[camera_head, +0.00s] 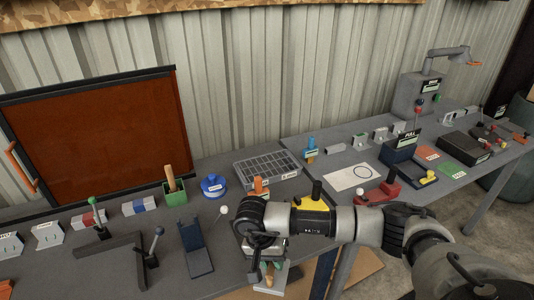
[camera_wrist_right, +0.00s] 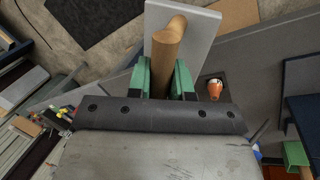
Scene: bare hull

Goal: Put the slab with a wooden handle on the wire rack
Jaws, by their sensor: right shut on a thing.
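The slab (camera_wrist_right: 195,35) is a flat pale grey plate with a round wooden handle (camera_wrist_right: 166,55). My right gripper (camera_wrist_right: 162,82) is shut on the handle, its green-padded fingers on either side. In the head view the right gripper (camera_head: 268,272) is low at the table's front edge, partly hidden by my arm. Part of the slab (camera_head: 284,276) shows there beside the fingers. The wire rack (camera_head: 267,167) appears to be the grey gridded tray on the table, behind and above the gripper in the picture. Nothing clearly lies on it. My left gripper is not in view.
A blue round container (camera_head: 213,187) and a green cup (camera_head: 175,195) with a wooden piece stand left of the rack. A dark blue hinged plate (camera_head: 196,248) lies nearer. A red tool (camera_head: 380,191) and a white sheet (camera_head: 353,177) lie to the right. A reddish-brown panel (camera_head: 100,135) stands behind.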

